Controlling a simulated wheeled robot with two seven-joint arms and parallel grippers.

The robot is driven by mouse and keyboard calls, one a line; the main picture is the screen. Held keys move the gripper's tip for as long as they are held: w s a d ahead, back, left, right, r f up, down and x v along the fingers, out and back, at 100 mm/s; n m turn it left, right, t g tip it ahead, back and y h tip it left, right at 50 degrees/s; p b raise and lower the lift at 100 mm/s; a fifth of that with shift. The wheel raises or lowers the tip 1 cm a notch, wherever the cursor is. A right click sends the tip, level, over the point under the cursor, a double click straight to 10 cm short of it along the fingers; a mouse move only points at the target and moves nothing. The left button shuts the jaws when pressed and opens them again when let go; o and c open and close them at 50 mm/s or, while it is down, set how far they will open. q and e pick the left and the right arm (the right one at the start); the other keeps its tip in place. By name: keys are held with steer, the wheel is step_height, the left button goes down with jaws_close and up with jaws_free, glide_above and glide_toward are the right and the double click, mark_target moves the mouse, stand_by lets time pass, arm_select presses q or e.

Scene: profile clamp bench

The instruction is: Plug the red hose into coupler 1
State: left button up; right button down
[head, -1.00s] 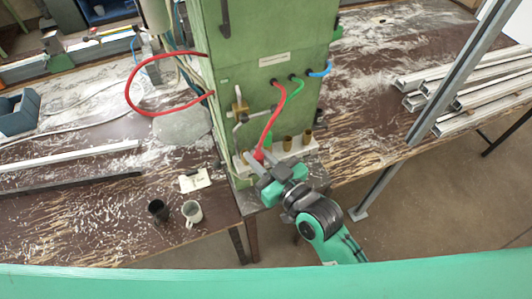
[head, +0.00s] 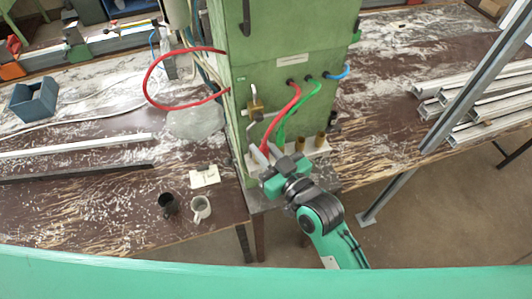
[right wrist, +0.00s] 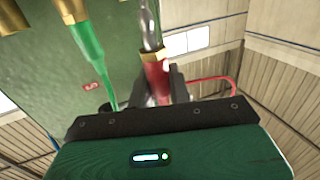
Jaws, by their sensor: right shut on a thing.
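The red hose (head: 288,107) hangs from the front of the green cabinet (head: 280,35) down to my right gripper (head: 265,153). The gripper is shut on its red end, low at the cabinet front. In the right wrist view the red end (right wrist: 158,80) sits between the fingers, with a brass collar and a silver stem above it. The stem's far end leaves the frame, so I cannot tell whether it is in a coupler. Brass couplers (head: 300,142) stand on a pale strip beside the gripper. I cannot read which is coupler 1. My left gripper is out of view.
A green hose (head: 297,105) runs down close beside the red one; its end meets a brass fitting (right wrist: 72,10). A short blue hose (head: 338,75) is further right. A valve (head: 255,105) juts out above the gripper. Cups (head: 200,208) stand on the left bench.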

mark_target(249, 133)
steer(key=shift+w+a, duration=0.35)
steer(key=shift+w, duration=0.55)
steer(key=shift+w+a, duration=0.3)
steer(key=shift+w, duration=0.6)
steer(key=shift+w+a, duration=0.35)
steer(key=shift+w, duration=0.55)
steer(key=shift+f+b, duration=0.6)
steer(key=shift+f, duration=1.5)
stand_by(2.9)
steer(key=c, duration=1.2)
jaws_free()
steer(key=shift+s+r, duration=0.1)
steer(key=shift+s, duration=0.05)
